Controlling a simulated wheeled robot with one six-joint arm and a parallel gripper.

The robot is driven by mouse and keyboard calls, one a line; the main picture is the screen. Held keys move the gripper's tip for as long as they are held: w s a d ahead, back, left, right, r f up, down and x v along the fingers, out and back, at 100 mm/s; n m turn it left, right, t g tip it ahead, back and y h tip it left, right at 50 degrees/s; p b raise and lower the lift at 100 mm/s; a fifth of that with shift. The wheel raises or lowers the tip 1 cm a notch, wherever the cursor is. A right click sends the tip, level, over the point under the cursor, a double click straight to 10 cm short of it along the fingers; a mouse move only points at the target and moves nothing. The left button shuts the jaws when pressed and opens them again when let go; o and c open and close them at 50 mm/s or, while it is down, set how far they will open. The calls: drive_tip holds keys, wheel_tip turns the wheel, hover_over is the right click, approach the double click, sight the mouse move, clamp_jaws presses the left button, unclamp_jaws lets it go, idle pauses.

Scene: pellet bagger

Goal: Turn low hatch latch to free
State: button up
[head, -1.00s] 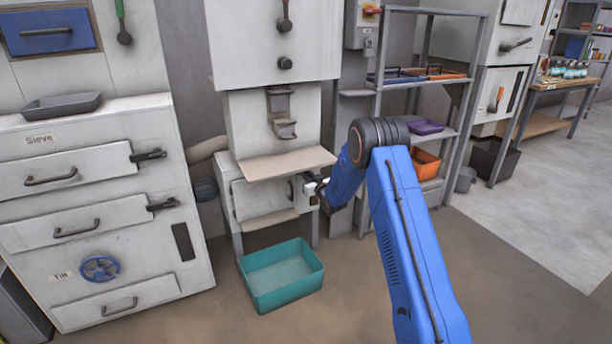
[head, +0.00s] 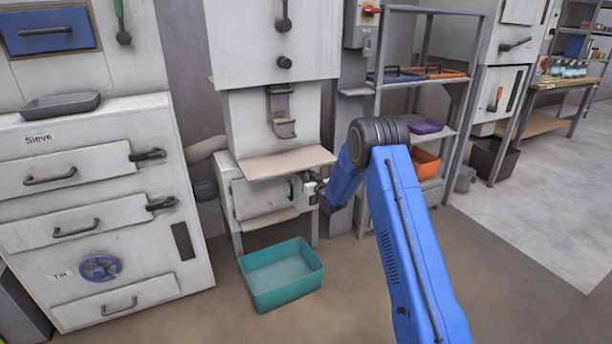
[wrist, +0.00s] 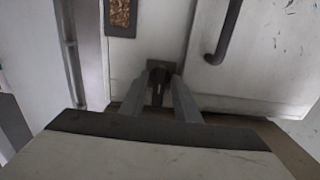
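The low hatch (head: 258,198) is a pale panel under a beige shelf on the bagger, with a dark upright handle (head: 291,189). In the wrist view the hatch (wrist: 262,70) fills the upper right, and its handle (wrist: 225,32) is right of my fingers. The latch (wrist: 159,76) is a small dark piece on a grey plate beside the hatch's left edge in that view. My gripper (wrist: 160,93) has one finger on each side of the latch, closed up against it. In the head view my gripper (head: 309,187) is at the hatch's right side, and the latch is hard to make out.
A teal bin (head: 281,275) stands on the floor below the hatch. The beige shelf (head: 286,163) juts out just above it. A rack (head: 463,120) with trays stands close on the right. A sieve cabinet (head: 95,215) is on the left.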

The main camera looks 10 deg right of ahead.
drive_tip(key=v, duration=1.7)
drive_tip(key=shift+s, duration=0.2)
